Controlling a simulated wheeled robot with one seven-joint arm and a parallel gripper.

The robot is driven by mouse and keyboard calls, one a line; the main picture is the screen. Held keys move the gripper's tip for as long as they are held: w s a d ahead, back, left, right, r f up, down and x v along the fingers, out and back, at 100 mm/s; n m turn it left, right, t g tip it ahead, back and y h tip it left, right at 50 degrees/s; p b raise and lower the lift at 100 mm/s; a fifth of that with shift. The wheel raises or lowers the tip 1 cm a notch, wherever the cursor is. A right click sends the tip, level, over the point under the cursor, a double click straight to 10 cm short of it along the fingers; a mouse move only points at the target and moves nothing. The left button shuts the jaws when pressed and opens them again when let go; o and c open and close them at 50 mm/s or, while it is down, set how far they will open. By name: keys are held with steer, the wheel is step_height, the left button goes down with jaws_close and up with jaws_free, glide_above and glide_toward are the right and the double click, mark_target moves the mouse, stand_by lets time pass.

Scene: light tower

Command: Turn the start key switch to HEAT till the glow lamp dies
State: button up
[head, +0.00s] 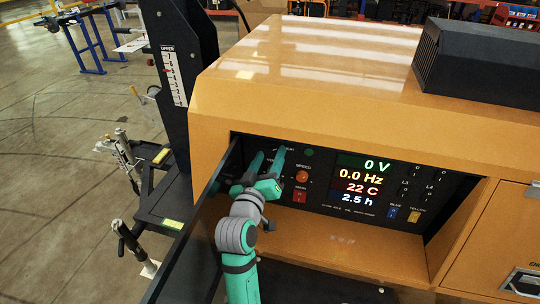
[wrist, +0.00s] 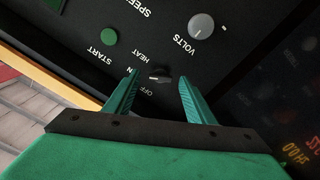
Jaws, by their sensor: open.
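The key switch (wrist: 160,74) is a small dark knob on the black panel, with OFF, ON and HEAT lettered around it. In the wrist view it lies between the tips of my open gripper (wrist: 160,78), with a gap visible on both sides. I cannot tell exactly which mark it points at. In the head view my gripper (head: 270,153) reaches the panel's upper left and hides the switch. A dull green disc (wrist: 108,37) is by the START lettering and also shows in the head view (head: 309,152). I cannot identify a lit glow lamp.
In the head view, the display (head: 363,187) reads 0 V, 0.0 Hz, 22 C and 2.5 h. An open dark door (head: 190,245) borders the recess at left.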

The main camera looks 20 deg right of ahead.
steer(key=shift+w+d, duration=0.2)
steer(key=shift+w, duration=0.25)
steer(key=c, duration=1)
steer(key=shift+c, duration=0.2)
steer(key=shift+m, duration=2.9)
steer(key=o, duration=1)
